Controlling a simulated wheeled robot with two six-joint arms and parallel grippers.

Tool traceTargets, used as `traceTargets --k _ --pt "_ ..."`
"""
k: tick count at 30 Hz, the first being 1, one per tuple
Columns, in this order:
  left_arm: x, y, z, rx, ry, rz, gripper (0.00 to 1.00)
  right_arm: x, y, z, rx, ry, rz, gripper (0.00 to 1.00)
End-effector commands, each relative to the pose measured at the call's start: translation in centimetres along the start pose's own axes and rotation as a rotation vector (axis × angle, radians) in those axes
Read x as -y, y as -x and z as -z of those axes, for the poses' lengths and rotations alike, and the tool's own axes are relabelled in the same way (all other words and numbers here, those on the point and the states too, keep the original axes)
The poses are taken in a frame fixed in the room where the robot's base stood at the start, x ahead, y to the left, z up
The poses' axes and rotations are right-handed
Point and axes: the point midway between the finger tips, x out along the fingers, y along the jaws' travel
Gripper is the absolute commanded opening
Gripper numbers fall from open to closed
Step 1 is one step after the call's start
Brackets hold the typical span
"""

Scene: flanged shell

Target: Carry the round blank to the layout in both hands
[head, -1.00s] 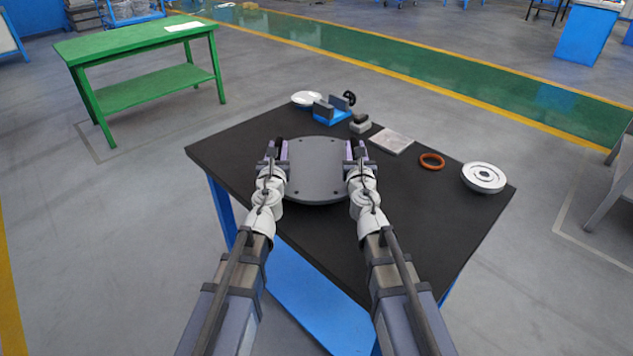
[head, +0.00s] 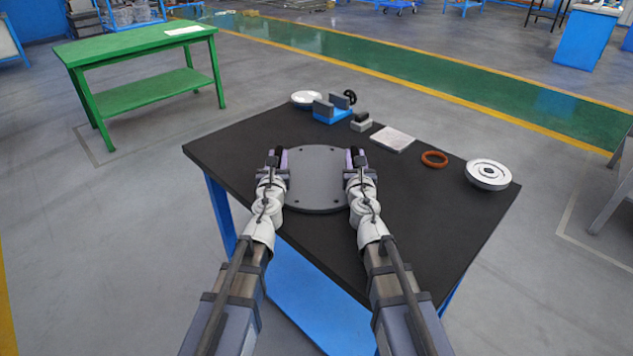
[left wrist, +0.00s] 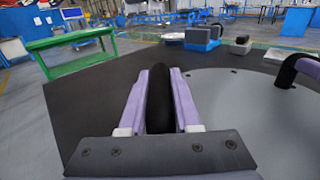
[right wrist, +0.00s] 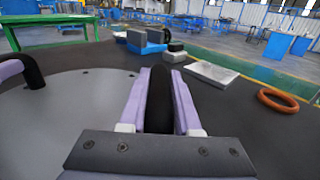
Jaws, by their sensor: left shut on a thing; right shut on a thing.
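The round blank (head: 316,180) is a dark grey disc with small holes near its rim and a black handle at each side. It is level, over the near part of the black table; I cannot tell whether it touches the top. My left gripper (head: 276,158) is shut on the left handle (left wrist: 159,100). My right gripper (head: 356,158) is shut on the right handle (right wrist: 159,98). The blank's grey face also fills the right side of the left wrist view (left wrist: 250,110) and the left side of the right wrist view (right wrist: 75,115). No marked layout is clearly visible.
On the black table (head: 410,230) stand a blue vise-like block (head: 332,113), a white disc (head: 305,98), a small grey block (head: 361,122), a pale plate (head: 392,139), an orange ring (head: 434,159) and a flanged metal part (head: 488,174). The right front tabletop is clear. A green bench (head: 135,45) stands apart.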

Motion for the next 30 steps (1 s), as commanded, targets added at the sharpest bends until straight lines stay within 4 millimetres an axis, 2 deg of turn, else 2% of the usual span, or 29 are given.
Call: traceTargets --k 1,2,9,20,26,30 --pt "0.0 0.0 0.4 0.000 -0.001 0.001 0.00 -0.1 0.0 0.4 0.000 0.001 -0.001 0.00" --pt "0.0 0.0 0.2 0.000 0.000 0.001 0.35 -0.1 0.0 0.2 0.000 0.000 -0.001 0.35" --pt "0.0 0.0 0.1 0.000 0.000 0.000 0.61 0.0 0.0 0.1 0.000 0.000 -0.001 0.61" --pt "0.0 0.5 0.1 0.000 0.000 0.000 0.61 0.0 0.0 0.1 0.000 0.000 0.000 0.61" --pt "0.0 2.8 0.1 0.000 0.000 0.001 0.61 0.0 0.0 0.1 0.000 0.000 0.000 0.61" --pt "0.0 5.2 0.1 0.000 0.000 0.001 0.61 0.0 0.0 0.1 0.000 0.000 0.000 0.61"
